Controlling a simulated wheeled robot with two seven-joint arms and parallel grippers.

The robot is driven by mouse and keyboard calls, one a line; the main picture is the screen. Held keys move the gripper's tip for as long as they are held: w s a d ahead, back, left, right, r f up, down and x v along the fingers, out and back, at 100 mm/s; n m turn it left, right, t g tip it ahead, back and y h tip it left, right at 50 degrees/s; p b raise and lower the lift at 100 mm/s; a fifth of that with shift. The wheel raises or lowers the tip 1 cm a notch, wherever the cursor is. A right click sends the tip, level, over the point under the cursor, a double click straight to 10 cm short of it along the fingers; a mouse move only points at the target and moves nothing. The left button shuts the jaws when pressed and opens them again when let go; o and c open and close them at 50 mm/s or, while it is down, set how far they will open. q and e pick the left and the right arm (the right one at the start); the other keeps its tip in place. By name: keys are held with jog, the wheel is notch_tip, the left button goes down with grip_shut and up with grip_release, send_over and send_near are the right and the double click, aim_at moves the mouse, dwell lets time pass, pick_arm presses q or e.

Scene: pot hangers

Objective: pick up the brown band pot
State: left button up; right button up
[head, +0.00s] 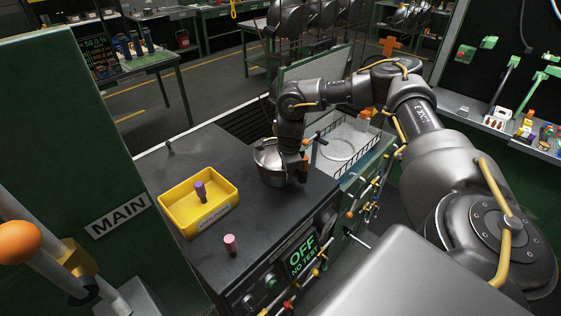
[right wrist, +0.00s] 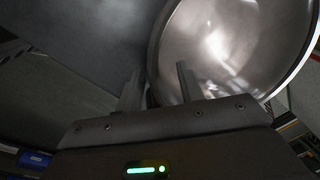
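A silver metal pot (head: 268,158) is at the dark bench top, near its back right edge. I cannot make out a brown band on it. My right gripper (head: 284,170) is down at the pot, and the arm hides part of it. In the right wrist view, the two fingers of my right gripper (right wrist: 158,88) stand apart, with the pot's rim between them. One finger shows against the shiny inside of the pot (right wrist: 235,45), the other is outside it. My left gripper is not in view.
A yellow tray (head: 232,180) holding a purple peg (head: 201,191) sits on the black bench top (head: 180,158). A pink peg (head: 230,243) stands in front of it. A wire basket (head: 350,137) is right of the pot. A green panel marked MAIN (head: 75,150) rises at left.

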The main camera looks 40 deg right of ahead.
jog(key=shift+f, duration=0.15)
grip_shut()
dwell(1.4)
